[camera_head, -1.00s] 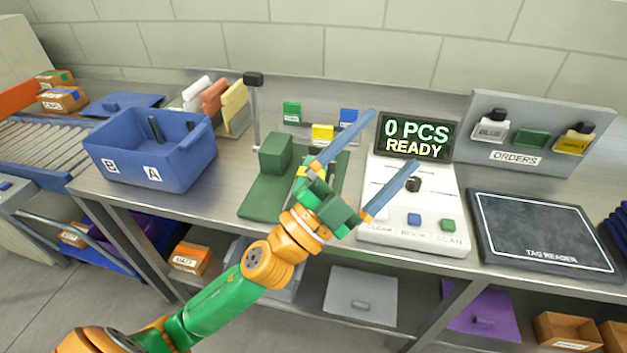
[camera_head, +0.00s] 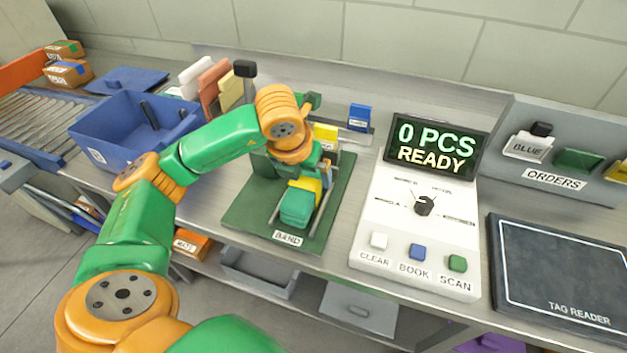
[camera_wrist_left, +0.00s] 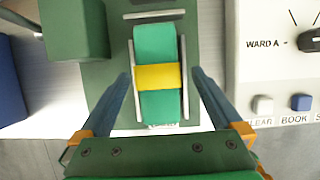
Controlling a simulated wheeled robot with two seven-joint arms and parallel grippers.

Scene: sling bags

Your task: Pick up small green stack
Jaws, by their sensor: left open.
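The small green stack (camera_head: 296,206) with a yellow band around its middle lies on the dark green board (camera_head: 247,210) labelled BAND. In the left wrist view the stack (camera_wrist_left: 158,105) lies between two thin metal rails. My left gripper (camera_wrist_left: 160,74) is open and empty, with one blue finger to each side of the stack in that view. Whether the fingers touch the stack or hang above it, I cannot tell. In the head view my left wrist hides most of the fingers. My right gripper is not in view.
A green block (camera_wrist_left: 75,28) stands on the board's left side. The white console (camera_head: 372,240) with buttons and a knob stands to the right, then the tag reader (camera_head: 555,280). A blue bin (camera_head: 95,145) stands at the left. Coloured cards (camera_head: 208,88) stand behind.

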